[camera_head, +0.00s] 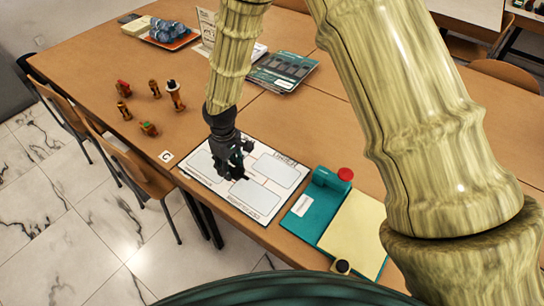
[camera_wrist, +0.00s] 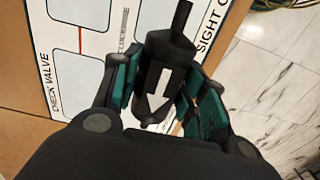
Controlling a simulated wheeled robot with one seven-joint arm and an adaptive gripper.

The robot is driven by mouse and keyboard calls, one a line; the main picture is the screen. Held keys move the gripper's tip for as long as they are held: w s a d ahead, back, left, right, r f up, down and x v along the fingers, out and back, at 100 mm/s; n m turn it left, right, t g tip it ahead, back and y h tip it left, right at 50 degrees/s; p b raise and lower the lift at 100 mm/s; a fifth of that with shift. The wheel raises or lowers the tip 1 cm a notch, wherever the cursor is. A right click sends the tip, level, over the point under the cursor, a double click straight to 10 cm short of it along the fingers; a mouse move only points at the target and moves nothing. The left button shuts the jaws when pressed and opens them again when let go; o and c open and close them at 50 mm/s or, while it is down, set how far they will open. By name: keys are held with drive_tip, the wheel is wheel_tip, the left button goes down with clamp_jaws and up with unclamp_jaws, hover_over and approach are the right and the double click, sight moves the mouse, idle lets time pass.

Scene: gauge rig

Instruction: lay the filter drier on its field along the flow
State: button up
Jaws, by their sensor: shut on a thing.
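My gripper (camera_head: 234,172) is over the left part of the white board. In the wrist view its teal-padded fingers (camera_wrist: 158,88) are shut on the filter drier (camera_wrist: 168,50), a black cylinder with a narrow stub at its far end and a white arrow mark pointing toward my palm. In the head view I cannot separate the drier from the dark gripper. The board (camera_head: 255,205) has several pale outlined fields; it also shows in the wrist view (camera_wrist: 62,98), with the words "CHECK VALVE" and "SIGHT G…". I cannot tell whether the drier touches the board.
A teal block with a red knob (camera_head: 345,174) and a yellow pad (camera_head: 355,228) stand right of the board. Several brass-coloured fittings (camera_head: 174,93) stand at the left.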

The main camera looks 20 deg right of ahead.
drive_tip(key=d, duration=0.1)
drive_tip(key=d+p, duration=0.1)
drive_tip(key=d, duration=0.3)
drive_tip(key=shift+s+d+r+p, duration=0.1)
drive_tip(key=shift+s+r+p, duration=0.2)
drive_tip(key=shift+s+r, duration=0.1)
drive_tip(key=p, duration=0.3)
hover_over(276, 170)
drive_tip(key=shift+s+a+f, duration=0.1)
drive_tip(key=shift+a+f, duration=0.3)
drive_tip(key=shift+f, duration=0.25)
drive_tip(key=shift+d+f, duration=0.15)
drive_tip(key=shift+d, duration=0.15)
drive_tip(key=shift+w+d+f, duration=0.15)
drive_tip(key=shift+w+f, duration=0.05)
drive_tip(key=shift+f, duration=0.05)
drive_tip(key=shift+s+f+p, duration=0.2)
drive_tip(key=shift+f+p, duration=0.2)
drive_tip(key=shift+w+f+p, duration=0.1)
drive_tip(key=shift+f+p, duration=0.35)
drive_tip(key=shift+f, duration=0.75)
